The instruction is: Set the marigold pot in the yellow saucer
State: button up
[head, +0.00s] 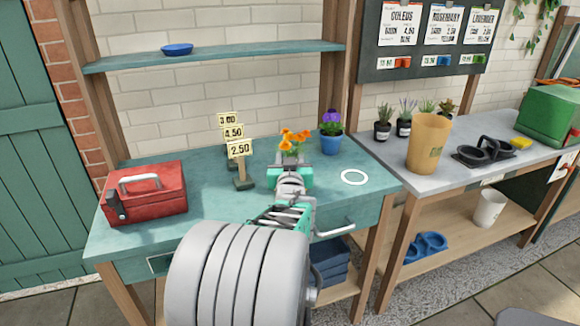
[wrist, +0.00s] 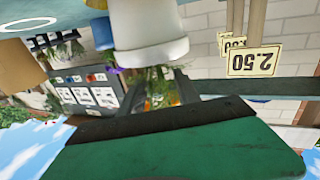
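The marigold (head: 293,140) shows its orange flowers on the teal bench in the head view, directly beyond my gripper (head: 291,168), which hides most of its pot. In the wrist view, which is upside down, a white pot (wrist: 147,38) is close, with foliage hanging below it in the picture. Dark finger parts and a green gripper surface fill the lower part of that view.
A white ring (head: 354,178) marks the bench right of my gripper. A blue pot with purple flowers (head: 331,140) stands behind right. Price signs (head: 240,150) and a red toolbox (head: 145,192) stand left. A tan cup (head: 428,143) stands on the grey bench. A blue saucer (head: 177,49) is on the shelf.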

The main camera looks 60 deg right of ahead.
jog(key=v, duration=0.8)
jog(key=shift+s+a, duration=0.1)
jog(key=w+a+f+n+t+y+p, duration=0.2)
jog(key=w+a+n+y+p, duration=0.65)
jog(key=w+a, duration=1.15)
jog(key=a+n+g+y+p, duration=0.15)
jog(key=a+y, duration=0.45)
jog(key=a, duration=0.9)
jog(key=s+a+n+g+y+p, duration=0.2)
jog(key=s+a+g, duration=0.3)
jog(key=s+a, duration=0.4)
jog(key=a, duration=0.4)
jog(key=shift+n, duration=0.4)
